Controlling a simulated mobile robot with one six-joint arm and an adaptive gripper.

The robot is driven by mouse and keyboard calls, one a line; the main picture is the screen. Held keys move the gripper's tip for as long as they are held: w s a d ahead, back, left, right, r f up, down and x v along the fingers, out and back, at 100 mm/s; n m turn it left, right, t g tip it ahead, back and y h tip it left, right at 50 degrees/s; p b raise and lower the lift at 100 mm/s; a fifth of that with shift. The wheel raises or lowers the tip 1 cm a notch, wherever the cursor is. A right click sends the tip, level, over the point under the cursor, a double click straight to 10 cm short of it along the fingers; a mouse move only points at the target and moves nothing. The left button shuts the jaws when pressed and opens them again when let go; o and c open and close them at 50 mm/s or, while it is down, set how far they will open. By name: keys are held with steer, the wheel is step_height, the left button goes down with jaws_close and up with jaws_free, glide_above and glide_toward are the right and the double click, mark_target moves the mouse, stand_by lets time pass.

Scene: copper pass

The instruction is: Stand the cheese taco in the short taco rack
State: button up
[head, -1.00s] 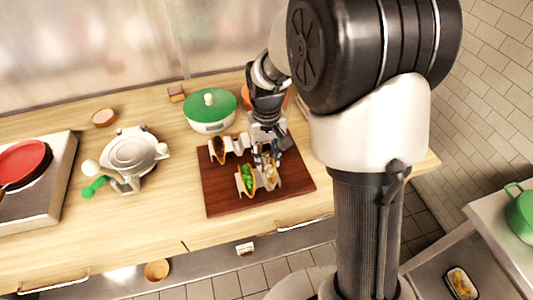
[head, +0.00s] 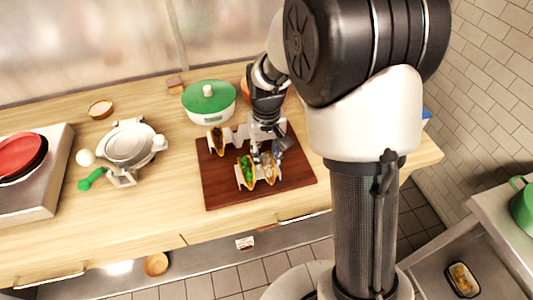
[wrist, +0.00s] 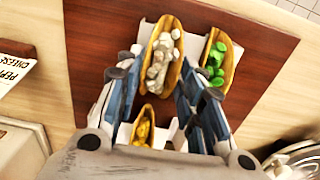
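A taco with pale, chunky filling (wrist: 160,62) stands in the front, shorter white rack (head: 239,183), beside a taco with green filling (head: 247,168). The green one also shows in the wrist view (wrist: 216,62). My gripper (wrist: 158,66) is over the pale taco, its fingers apart on either side with a small gap on the left. The rear, longer white rack (head: 240,137) holds a dark-filled taco (head: 217,141) at its left end. A yellow-filled taco (wrist: 143,128) sits below my fingers in the wrist view, partly hidden. I cannot tell for sure which filling is cheese.
Both racks stand on a dark red-brown board (head: 220,193). A waffle-iron-like appliance (head: 131,146) is left. Counter between appliance and board is clear.

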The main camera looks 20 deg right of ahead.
steer(key=o, duration=0.3)
steer(key=shift+o, duration=0.2)
step_height(320, 180, up, 7)
steer(key=shift+r, duration=0.55)
stand_by(0.4)
